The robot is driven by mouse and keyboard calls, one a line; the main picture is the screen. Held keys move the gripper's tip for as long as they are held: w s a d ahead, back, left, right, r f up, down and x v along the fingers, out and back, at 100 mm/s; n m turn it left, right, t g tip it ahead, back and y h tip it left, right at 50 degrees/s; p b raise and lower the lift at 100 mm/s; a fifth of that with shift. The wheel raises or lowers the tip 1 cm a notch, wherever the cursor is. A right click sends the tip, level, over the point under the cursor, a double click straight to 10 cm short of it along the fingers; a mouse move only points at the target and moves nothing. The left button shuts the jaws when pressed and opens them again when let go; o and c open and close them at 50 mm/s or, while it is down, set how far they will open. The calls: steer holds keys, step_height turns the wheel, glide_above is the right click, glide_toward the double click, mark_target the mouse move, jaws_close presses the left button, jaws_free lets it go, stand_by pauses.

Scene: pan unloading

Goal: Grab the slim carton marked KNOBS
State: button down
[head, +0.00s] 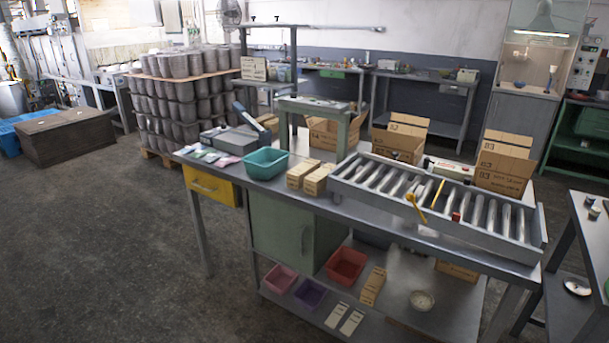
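Two slim tan cartons lie side by side at the front of the workbench (275,188), a left one (301,174) and a right one (317,181). On the lower shelf (400,312) lie another tan carton (373,286) and two pale, slim packs, a left one (336,315) and a right one (351,322). The print on all of these is too small to read, so I cannot tell which is marked KNOBS. My gripper is not in view.
A teal bin (265,163) stands left of the upper cartons. A roller tray (440,200) fills the bench's right side, with open boxes (398,138) behind. Red (346,266), pink (280,279) and purple (309,293) bins sit below. The floor (120,240) at left is clear.

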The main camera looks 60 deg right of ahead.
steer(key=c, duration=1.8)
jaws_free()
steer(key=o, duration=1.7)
